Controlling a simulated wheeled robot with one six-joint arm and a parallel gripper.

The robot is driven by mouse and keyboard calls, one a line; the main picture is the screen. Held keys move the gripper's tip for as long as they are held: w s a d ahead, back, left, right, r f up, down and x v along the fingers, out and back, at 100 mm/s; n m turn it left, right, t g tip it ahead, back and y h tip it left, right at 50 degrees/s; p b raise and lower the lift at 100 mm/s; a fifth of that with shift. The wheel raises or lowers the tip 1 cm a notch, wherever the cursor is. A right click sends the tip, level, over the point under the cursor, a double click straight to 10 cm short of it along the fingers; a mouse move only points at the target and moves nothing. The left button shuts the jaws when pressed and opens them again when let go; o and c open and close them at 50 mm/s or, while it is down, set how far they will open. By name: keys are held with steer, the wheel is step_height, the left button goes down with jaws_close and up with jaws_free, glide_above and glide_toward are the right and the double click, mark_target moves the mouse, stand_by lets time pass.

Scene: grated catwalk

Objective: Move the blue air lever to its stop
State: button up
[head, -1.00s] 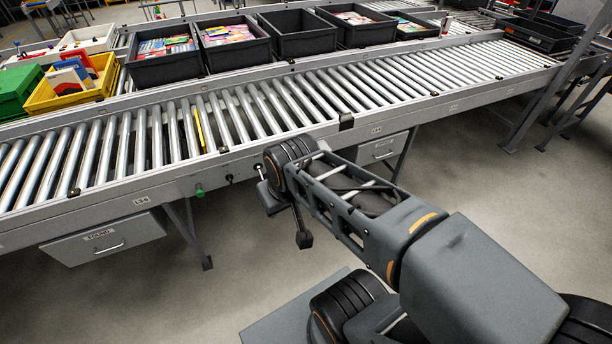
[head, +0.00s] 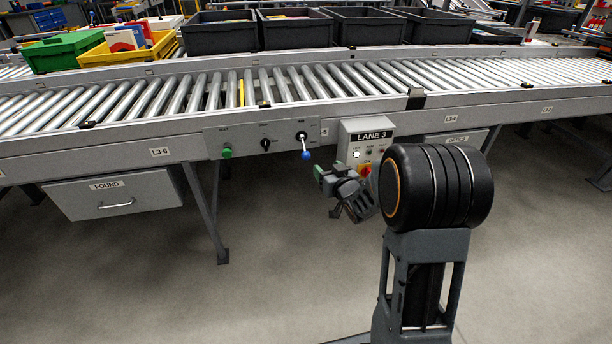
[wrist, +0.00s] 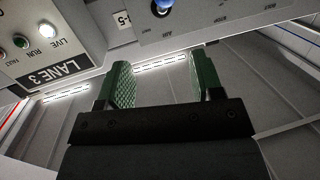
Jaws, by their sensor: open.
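The blue air lever has a round blue knob (head: 305,155) on a short stem that hangs down, tilted slightly right, from a dark pivot on the grey control panel (head: 246,147). In the wrist view the blue knob (wrist: 163,6) is at the top edge, mostly cut off. My gripper (head: 323,180) is in front of the panel, a little below and right of the knob, and apart from it. In the wrist view my gripper (wrist: 160,78) has its two green-padded fingers spread, with nothing between them. The knob lies beyond the fingertips.
The Lane 3 box (head: 366,143) with lit buttons juts out just right of the lever. A green button (head: 227,152) and a black knob (head: 265,143) sit to its left. The roller conveyor (head: 300,85) runs above. A drawer marked Found (head: 115,196) hangs below left.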

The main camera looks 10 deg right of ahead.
mark_target(308, 158)
steer(key=shift+t+y, duration=0.6)
steer(key=shift+y, duration=0.1)
steer(key=w+a+f+b, duration=0.1)
steer(key=w, duration=0.3)
steer(key=w+a+f+b, duration=0.1)
steer(key=w+b, duration=0.1)
steer(key=w, duration=0.3)
steer(key=w+a+f+b, duration=0.1)
steer(key=w+a, duration=0.1)
steer(key=w, duration=0.2)
steer(key=shift+w+f+b, duration=0.35)
steer(key=shift+b, duration=0.05)
